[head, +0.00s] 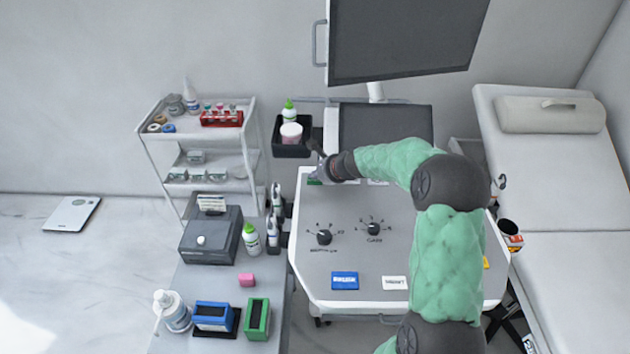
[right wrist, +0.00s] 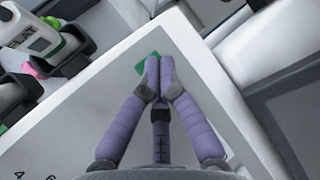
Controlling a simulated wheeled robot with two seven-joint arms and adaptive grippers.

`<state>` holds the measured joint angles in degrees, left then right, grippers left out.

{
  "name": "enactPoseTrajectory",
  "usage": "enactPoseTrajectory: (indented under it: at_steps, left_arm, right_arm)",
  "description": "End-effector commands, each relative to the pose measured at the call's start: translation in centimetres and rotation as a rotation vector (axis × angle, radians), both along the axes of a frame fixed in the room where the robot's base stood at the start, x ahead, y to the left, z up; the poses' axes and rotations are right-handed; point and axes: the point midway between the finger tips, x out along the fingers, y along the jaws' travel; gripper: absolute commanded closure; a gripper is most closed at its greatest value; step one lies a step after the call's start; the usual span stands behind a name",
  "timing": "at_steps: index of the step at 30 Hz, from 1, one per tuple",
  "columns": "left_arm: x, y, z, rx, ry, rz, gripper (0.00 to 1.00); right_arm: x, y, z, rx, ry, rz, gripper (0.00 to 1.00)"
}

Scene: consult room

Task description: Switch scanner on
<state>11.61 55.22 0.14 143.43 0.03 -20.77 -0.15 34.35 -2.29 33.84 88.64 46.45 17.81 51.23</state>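The scanner's light grey console (head: 340,255) stands in the middle of the head view, with two black knobs and a large dark monitor (head: 400,40) above. A small green switch (head: 314,182) is at the console's far left corner. It also shows in the right wrist view (right wrist: 143,64), partly hidden by my fingertips. My right gripper (head: 318,162) reaches over the console to this corner. In the right wrist view its fingertips (right wrist: 158,78) are together with nothing visible between them, right over or at the green switch; contact cannot be told. My left gripper is not in view.
A blue button (head: 344,281) and a white button (head: 394,283) sit on the console's near part. A black tray (head: 292,150) with bottles is beside the far left corner. A cluttered side table (head: 210,282) stands left, an examination couch (head: 570,240) right.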

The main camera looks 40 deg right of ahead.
Motion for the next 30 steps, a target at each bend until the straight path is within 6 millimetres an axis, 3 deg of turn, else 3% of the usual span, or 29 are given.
enactPoseTrajectory:
  at_steps: [30]
  left_arm:
    - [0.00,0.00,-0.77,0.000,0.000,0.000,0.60]
  right_arm:
    - [-0.01,0.03,-0.93,0.000,0.001,0.001,1.00]
